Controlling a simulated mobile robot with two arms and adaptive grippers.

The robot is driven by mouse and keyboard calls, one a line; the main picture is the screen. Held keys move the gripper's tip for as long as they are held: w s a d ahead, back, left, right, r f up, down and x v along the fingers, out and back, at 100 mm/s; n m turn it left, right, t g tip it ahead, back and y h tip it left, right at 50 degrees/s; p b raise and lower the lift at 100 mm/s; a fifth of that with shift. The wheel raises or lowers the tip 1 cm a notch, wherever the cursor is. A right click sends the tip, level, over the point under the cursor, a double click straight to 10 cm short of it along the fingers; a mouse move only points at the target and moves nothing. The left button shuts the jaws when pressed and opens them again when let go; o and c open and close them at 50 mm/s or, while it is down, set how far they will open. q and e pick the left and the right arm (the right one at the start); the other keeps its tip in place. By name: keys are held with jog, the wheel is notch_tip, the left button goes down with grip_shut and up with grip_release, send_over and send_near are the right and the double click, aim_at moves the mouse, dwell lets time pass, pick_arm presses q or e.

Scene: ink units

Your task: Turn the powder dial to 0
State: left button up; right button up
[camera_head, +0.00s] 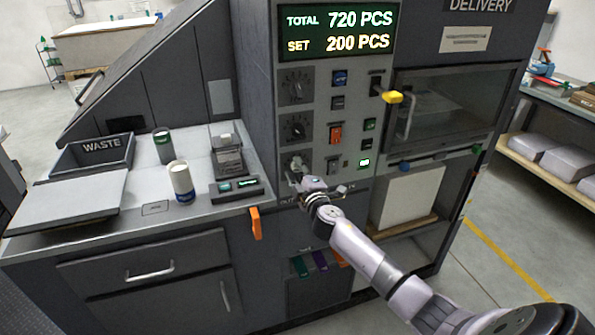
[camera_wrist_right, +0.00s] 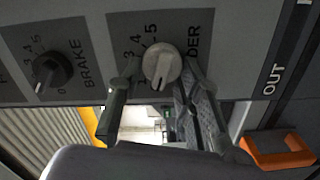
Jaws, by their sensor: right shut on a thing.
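The powder dial (camera_wrist_right: 161,62) is a light grey round knob on a dark plate with printed numbers, the label partly hidden behind a finger. Its pointer line points down and slightly left in the right wrist view; I cannot tell which number it marks. My right gripper (camera_wrist_right: 160,98) has one finger on each side of the dial and is shut on it. In the head view the gripper (camera_head: 301,181) reaches the lowest dial (camera_head: 296,160) in the column on the grey control panel. My left gripper is not in view.
The brake dial (camera_wrist_right: 52,70) sits beside it, with a dark knob. Above are a display (camera_head: 338,32) reading total 720 and set 200 and a yellow-handled lever (camera_head: 391,97). Left is a counter with a waste bin (camera_head: 92,154) and canisters (camera_head: 181,182).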

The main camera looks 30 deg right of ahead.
jog(key=shift+a+n, duration=0.1)
jog(key=shift+n, duration=0.2)
jog(key=o, duration=1)
jog(key=shift+o, duration=0.2)
jog(key=shift+s, duration=0.1)
jog(key=v, duration=1.1)
jog(key=shift+s, duration=0.4)
jog(key=shift+f, duration=0.1)
